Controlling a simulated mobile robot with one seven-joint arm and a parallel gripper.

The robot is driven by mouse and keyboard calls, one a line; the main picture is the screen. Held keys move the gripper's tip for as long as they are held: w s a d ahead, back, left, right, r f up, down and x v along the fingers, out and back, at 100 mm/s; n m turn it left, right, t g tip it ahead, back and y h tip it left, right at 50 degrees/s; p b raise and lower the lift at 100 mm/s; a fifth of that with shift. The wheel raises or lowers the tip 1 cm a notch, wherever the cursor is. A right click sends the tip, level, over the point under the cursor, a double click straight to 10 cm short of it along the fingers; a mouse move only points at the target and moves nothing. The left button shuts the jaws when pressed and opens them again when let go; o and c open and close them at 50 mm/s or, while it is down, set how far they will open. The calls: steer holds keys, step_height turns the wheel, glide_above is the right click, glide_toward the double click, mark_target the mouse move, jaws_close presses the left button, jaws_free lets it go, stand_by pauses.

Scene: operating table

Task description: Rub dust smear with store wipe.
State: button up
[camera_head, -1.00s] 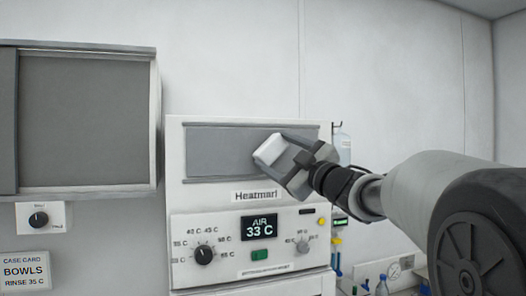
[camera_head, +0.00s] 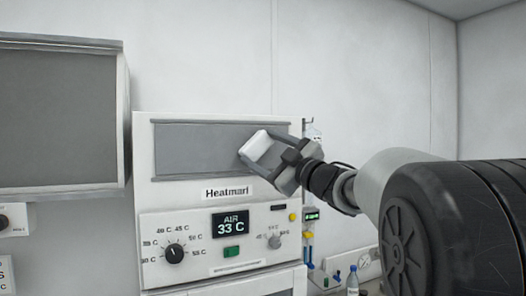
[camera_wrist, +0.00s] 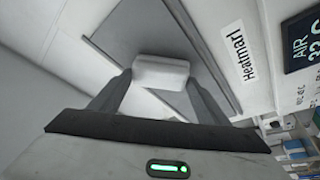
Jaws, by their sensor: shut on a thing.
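My gripper (camera_head: 270,160) is shut on a white block-shaped wipe (camera_head: 257,146). It holds the wipe in front of the grey panel (camera_head: 195,150) on the upper part of the Heatmari cabinet, near the panel's right end. In the wrist view the wipe (camera_wrist: 160,72) sits between my two fingertips with the grey panel (camera_wrist: 135,35) behind it. I cannot tell whether the wipe touches the panel. No dust smear can be made out in either view.
Below the panel, the white cabinet has a control face with a display (camera_head: 231,224) reading AIR 33 C, a dial (camera_head: 174,250) and a green switch (camera_head: 231,253). A grey-fronted wall cabinet (camera_head: 60,118) stands at left. Bottles (camera_head: 352,280) stand at lower right.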

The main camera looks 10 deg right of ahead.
steer(key=shift+s+a+f+b, duration=0.1)
steer(key=shift+s+a+b, duration=0.45)
steer(key=shift+a, duration=1.05)
steer(key=shift+s+a+r+b, duration=0.1)
steer(key=shift+s+a+b, duration=0.45)
steer(key=shift+a, duration=1.05)
steer(key=shift+s+a+f+b, duration=0.1)
steer(key=shift+s+a+b, duration=0.2)
steer(key=shift+a+b, duration=0.85)
steer(key=shift+s+a+b, duration=0.1)
steer(key=shift+s+a, duration=0.1)
steer(key=shift+a, duration=0.7)
steer(key=shift+s+a+b, duration=0.15)
steer(key=shift+a, duration=0.7)
steer(key=shift+s+a+b, duration=0.1)
steer(key=shift+s+a, duration=0.1)
steer(key=shift+a, duration=0.7)
steer(key=shift+s, duration=0.15)
steer(key=shift+s+d+b, duration=0.15)
steer(key=shift+s+d, duration=0.15)
steer(key=shift+s, duration=0.6)
steer(key=shift+s+d+b, duration=0.1)
steer(key=shift+s+d, duration=0.2)
steer(key=shift+s, duration=0.6)
steer(key=shift+s+d+b, duration=0.15)
steer(key=shift+s+d, duration=0.15)
steer(key=shift+s, duration=0.6)
